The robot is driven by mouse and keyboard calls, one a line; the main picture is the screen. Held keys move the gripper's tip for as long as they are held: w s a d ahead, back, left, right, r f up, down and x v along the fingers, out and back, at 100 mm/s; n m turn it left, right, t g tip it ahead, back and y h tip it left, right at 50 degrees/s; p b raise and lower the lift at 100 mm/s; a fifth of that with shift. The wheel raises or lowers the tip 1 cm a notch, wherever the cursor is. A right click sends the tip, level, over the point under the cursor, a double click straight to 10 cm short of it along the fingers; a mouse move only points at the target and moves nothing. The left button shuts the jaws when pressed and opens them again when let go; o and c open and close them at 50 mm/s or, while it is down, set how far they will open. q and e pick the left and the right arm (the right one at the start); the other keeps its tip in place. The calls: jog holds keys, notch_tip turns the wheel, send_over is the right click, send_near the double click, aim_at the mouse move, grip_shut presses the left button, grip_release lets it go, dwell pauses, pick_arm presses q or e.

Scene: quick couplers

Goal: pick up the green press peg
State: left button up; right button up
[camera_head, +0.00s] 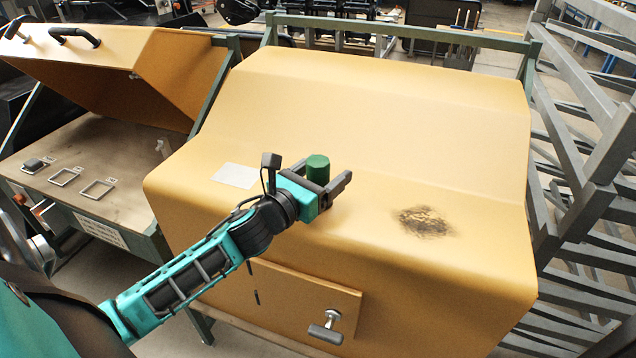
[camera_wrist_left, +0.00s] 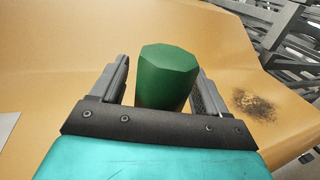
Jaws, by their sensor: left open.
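The green press peg (camera_head: 317,169) stands upright on the sloping yellow top of a large housing (camera_head: 400,100). My left gripper (camera_head: 335,180) reaches it from the left and is open around it. In the left wrist view the peg (camera_wrist_left: 167,78) is between the two fingers of the left gripper (camera_wrist_left: 160,85). The right finger is close to the peg's side, and there is a small gap at the left finger. Contact cannot be made out. The peg's lower end is hidden behind the gripper's palm. My right gripper is not in view.
A pale label (camera_head: 236,175) and a dark scorched patch (camera_head: 425,222) mark the yellow housing. A T-handle (camera_head: 326,327) sticks out below. At left, an open housing shows a work surface with square frames (camera_head: 97,188). A grey metal rack (camera_head: 590,190) stands at right.

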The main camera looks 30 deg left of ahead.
pick_arm(q)
jog(key=shift+c, duration=0.2)
jog(key=c, duration=1.1)
jog(key=shift+o, duration=0.2)
notch_tip(320, 180, up, 20)
jog(key=p, duration=0.6)
